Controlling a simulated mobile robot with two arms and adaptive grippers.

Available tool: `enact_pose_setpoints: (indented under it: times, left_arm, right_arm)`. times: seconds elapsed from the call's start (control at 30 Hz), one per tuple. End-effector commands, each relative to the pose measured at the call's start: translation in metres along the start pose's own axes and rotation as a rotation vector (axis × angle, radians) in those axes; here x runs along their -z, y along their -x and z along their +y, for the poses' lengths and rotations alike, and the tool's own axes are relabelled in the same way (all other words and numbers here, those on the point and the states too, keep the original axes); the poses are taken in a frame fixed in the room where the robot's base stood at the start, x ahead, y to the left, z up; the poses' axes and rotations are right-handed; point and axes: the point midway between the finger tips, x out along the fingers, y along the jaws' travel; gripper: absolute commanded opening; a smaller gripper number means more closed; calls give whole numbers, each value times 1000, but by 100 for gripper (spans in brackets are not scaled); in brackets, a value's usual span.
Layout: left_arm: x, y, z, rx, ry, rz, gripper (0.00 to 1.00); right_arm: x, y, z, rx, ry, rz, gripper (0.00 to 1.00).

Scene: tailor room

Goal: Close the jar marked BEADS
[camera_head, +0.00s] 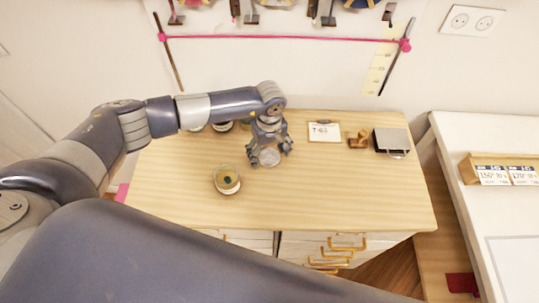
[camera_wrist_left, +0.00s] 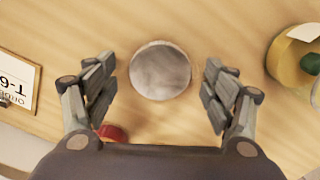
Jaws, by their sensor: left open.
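A round grey metal lid (camera_head: 269,157) lies flat on the wooden tabletop. In the left wrist view the lid (camera_wrist_left: 160,71) sits between the spread fingers, not touching either one. My left gripper (camera_head: 268,154) is open and above the lid. A glass jar (camera_head: 227,181) with an open top stands to the left of the lid in the head view, with dark and yellowish contents. In the left wrist view the jar (camera_wrist_left: 288,62) is cut off at the right edge, with a white label that I cannot read. My right gripper is out of view.
Other jars (camera_head: 223,127) stand behind my left arm, partly hidden. A clipboard card (camera_head: 324,131), a wooden stamp (camera_head: 358,140) and a grey box (camera_head: 391,141) lie to the right. A small red thing (camera_wrist_left: 112,132) shows near the lid. The table's front right is clear.

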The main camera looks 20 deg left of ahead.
Motion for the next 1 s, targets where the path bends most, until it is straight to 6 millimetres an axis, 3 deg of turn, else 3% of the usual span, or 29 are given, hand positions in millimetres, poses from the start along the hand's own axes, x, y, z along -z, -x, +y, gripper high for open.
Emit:
enact_pose_setpoints:
  times: [0.07,0.37,0.77,1.0]
  left_arm:
    - [0,0,0,0,0,0,77]
    - [0,0,0,0,0,0,46]
    - [0,4,0,-1,0,0,46]
    - [2,42,1,-4,0,4,46]
  right_arm:
    - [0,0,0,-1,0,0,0]
    - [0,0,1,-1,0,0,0]
    - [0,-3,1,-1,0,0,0]
    - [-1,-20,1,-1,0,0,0]
